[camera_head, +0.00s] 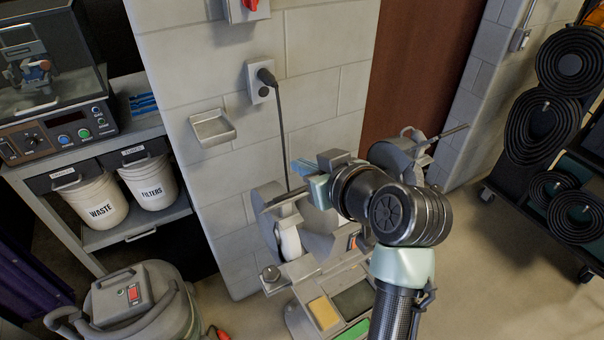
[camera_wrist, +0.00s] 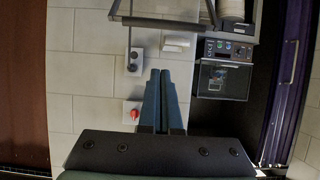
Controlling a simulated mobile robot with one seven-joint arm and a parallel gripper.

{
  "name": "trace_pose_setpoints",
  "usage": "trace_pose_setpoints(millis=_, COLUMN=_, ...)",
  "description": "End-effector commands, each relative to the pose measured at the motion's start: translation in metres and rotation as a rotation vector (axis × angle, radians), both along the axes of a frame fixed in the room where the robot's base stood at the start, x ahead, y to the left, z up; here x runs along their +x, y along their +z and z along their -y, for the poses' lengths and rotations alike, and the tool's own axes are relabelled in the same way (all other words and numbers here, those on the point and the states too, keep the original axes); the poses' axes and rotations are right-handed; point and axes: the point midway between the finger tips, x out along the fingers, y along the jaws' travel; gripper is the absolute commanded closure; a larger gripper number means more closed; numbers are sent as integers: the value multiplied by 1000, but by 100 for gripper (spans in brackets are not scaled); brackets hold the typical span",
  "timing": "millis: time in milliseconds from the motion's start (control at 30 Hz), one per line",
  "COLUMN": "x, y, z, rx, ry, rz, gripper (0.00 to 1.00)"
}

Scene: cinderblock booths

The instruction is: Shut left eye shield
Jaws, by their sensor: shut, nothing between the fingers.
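A grey bench grinder (camera_head: 335,262) stands by the block wall in the head view, partly hidden behind my arm. Its left eye shield (camera_head: 286,199) shows as a thin grey bar and pane edge above the left wheel (camera_head: 289,240). In the wrist view the framed, see-through shield (camera_wrist: 165,22) crosses the top, beyond my fingertips. My gripper (camera_head: 299,167) is above the grinder, pointing left, near the shield; it also shows in the wrist view (camera_wrist: 161,72), with its fingers together and empty. I cannot tell whether it touches the shield. The right eye shield (camera_head: 446,134) sticks up on the right.
A plugged outlet (camera_head: 262,82) and a small wall tray (camera_head: 212,127) are on the wall behind. A bench with a WASTE bucket (camera_head: 95,202) and a FILTERS bucket (camera_head: 151,183) stands left. A vacuum (camera_head: 140,300) is at lower left.

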Motion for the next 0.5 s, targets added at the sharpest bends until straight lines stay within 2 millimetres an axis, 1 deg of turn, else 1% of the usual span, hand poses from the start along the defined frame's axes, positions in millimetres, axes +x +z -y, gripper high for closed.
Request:
trace_pose_setpoints(millis=33, x=9, y=-2, z=-6, rx=0, ry=3, rz=-5, gripper=100)
trace_pose_setpoints(millis=200, x=34, y=-17, z=-21, rx=-2, ry=2, rz=-3, gripper=100)
trace_pose_setpoints(millis=300, x=22, y=-27, z=-12, rx=2, ry=-4, rz=-2, gripper=100)
trace_pose_setpoints(millis=500, x=11, y=-41, z=-6, rx=1, ry=-2, rz=1, gripper=100)
